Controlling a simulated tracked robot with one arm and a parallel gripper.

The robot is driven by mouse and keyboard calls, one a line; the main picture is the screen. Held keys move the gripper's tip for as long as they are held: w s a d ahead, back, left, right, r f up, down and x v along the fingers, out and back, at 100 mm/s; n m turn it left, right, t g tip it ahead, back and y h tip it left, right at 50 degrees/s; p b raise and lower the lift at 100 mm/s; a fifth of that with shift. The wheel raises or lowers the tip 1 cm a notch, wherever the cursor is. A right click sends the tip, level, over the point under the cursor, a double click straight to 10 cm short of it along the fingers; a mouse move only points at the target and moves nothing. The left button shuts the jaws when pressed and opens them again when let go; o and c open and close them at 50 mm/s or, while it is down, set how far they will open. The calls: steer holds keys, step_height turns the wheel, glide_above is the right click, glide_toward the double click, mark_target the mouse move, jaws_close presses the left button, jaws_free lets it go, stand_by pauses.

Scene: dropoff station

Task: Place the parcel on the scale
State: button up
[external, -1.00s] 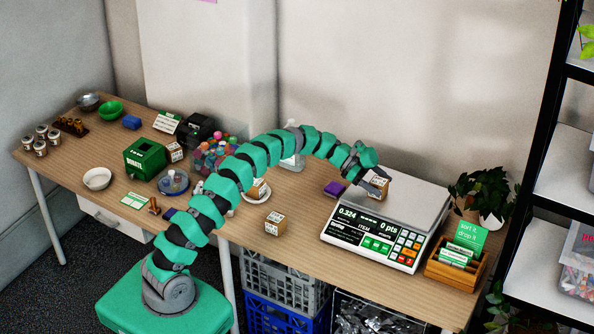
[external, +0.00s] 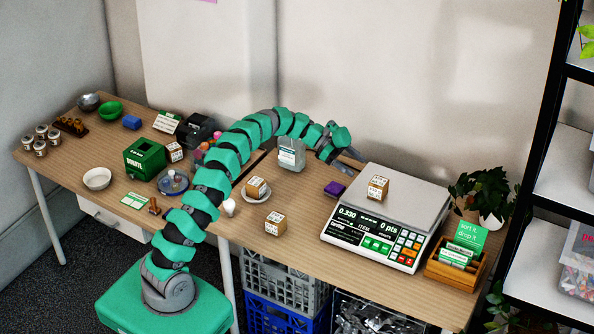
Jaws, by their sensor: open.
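The parcel, a small brown cardboard box with white labels (external: 378,188), stands on the silver top plate of the scale, near its left part. The scale (external: 422,212) is white with a keypad and a lit display that seems to read 0.330. My gripper (external: 354,160) is open and empty, up and to the left of the parcel and apart from it, by the plate's back left corner. Similar boxes stand elsewhere: one on the table (external: 275,223), one on a white saucer (external: 256,187), one by the green donation box (external: 174,152).
A purple block (external: 334,189) lies just left of the scale. A wooden card holder (external: 457,268) and a potted plant (external: 483,192) are to the right. Table space in front of the purple block is free.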

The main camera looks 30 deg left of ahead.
steer(key=shift+a+r, duration=0.1)
steer(key=shift+a, duration=0.25)
steer(key=s+a+r+n+t+y, duration=0.2)
steer(key=s+a+r+n+t, duration=0.15)
steer(key=r, duration=0.55)
steer(key=s+a+r+n+t+y, duration=0.25)
steer(key=a+r, duration=0.25)
steer(key=r, duration=0.4)
steer(key=s+a+r+n+t+y, duration=0.2)
steer(key=a+r+n, duration=0.2)
steer(key=r, duration=0.5)
steer(key=s+a+r+n+t+y, duration=0.3)
steer(key=s+a+r, duration=0.3)
steer(key=s+r, duration=0.2)
steer(key=s+a+r+n+t+y, duration=0.4)
steer(key=s+a+r, duration=0.3)
steer(key=r, duration=0.6)
steer(key=s+n, duration=0.1)
steer(key=s, duration=0.1)
steer(key=shift+s+r, duration=0.25)
steer(key=shift+s, duration=0.05)
